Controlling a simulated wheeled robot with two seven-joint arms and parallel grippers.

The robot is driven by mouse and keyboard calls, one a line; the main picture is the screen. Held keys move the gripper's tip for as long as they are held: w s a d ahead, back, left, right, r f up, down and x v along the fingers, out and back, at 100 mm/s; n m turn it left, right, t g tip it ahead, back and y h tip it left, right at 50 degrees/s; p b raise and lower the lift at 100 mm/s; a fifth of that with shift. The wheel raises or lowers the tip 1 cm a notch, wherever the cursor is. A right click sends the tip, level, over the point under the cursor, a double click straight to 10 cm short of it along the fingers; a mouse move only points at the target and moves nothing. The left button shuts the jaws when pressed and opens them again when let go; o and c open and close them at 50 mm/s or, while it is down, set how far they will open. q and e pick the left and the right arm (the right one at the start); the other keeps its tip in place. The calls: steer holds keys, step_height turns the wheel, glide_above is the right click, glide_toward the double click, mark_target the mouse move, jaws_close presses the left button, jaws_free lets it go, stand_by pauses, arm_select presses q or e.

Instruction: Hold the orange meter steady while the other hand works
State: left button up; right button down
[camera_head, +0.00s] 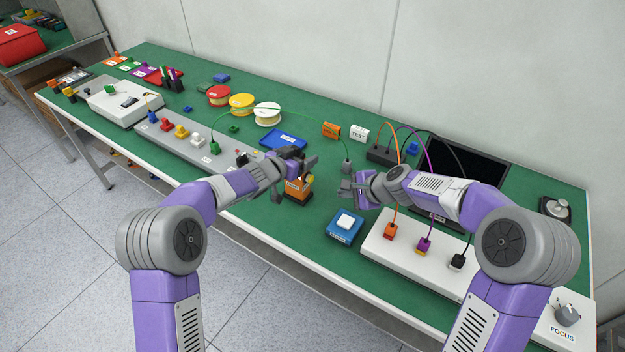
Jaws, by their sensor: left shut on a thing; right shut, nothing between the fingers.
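The orange meter (297,190) stands on the green bench near the middle, with a dark lower part. My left gripper (297,168) is over its top and shut on it, hiding part of its upper side. My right gripper (350,188) is shut and empty, to the right of the meter and apart from it. A green cable arcs from the long grey strip (170,138) to a grey-green plug (347,166) just above my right gripper.
A blue block with a white button (345,228) sits at the front, right of the meter. A white panel (400,257) with orange, purple and black plugs lies under my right arm. A blue tray (283,139) and spools (267,113) are behind.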

steer(key=w+a, duration=0.3)
steer(key=a, duration=0.2)
steer(key=shift+w, duration=0.4)
steer(key=shift+a, duration=0.15)
stand_by(1.6)
steer(key=shift+w+a, duration=0.25)
steer(key=shift+w+a, duration=0.35)
steer(key=shift+a, duration=0.15)
stand_by(1.1)
steer(key=shift+s+d, duration=0.6)
steer(key=shift+d, duration=0.2)
steer(key=s+d, duration=0.1)
steer(key=d, duration=0.1)
steer(key=s+d, duration=0.2)
stand_by(0.4)
